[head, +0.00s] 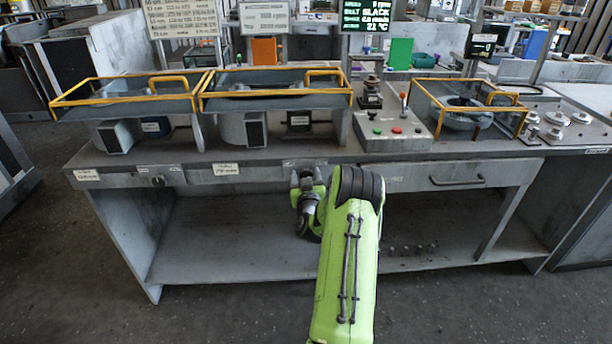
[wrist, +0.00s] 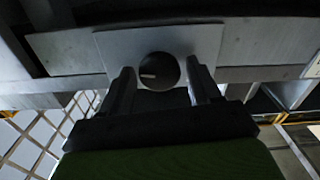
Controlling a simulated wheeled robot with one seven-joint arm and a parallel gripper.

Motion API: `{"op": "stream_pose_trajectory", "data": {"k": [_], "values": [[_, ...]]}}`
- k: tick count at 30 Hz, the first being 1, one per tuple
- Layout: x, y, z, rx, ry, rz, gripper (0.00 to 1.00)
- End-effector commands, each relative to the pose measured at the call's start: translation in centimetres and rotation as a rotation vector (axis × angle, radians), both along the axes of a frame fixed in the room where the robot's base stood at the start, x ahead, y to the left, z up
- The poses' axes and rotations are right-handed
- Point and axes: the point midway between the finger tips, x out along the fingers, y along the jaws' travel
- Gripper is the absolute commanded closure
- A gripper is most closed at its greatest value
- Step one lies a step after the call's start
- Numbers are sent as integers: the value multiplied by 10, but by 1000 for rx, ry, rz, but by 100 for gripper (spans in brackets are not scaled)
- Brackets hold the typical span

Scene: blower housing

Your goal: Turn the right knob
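In the wrist view a round black knob (wrist: 160,71) with a pale pointer mark sits on a light metal plate (wrist: 205,42). The mark points to the left. My gripper (wrist: 160,78) is open, with one finger on each side of the knob and a visible gap to each. How far the fingertips reach along the knob I cannot tell. In the head view my gripper (head: 306,184) is at the bench's front panel, right of centre of its left half, and hides the knob there. Another dark knob (head: 158,181) shows farther left on the same panel.
The grey bench (head: 280,155) carries yellow-framed guards (head: 275,93), a control box (head: 393,130) with buttons and a lever, and a bowl-like housing (head: 466,115). A drawer handle (head: 457,181) sticks out at the right. The floor in front of the bench is clear.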

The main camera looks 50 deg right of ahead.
Motion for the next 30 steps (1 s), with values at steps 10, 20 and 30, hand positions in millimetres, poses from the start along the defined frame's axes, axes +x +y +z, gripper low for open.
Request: {"op": "stream_pose_trajectory", "data": {"k": [10, 20, 30], "values": [[0, 0, 0, -1, -1, 0, 85], [0, 0, 1, 49, -59, 0, 85], [-1, -1, 1, 213, -247, 1, 85]]}}
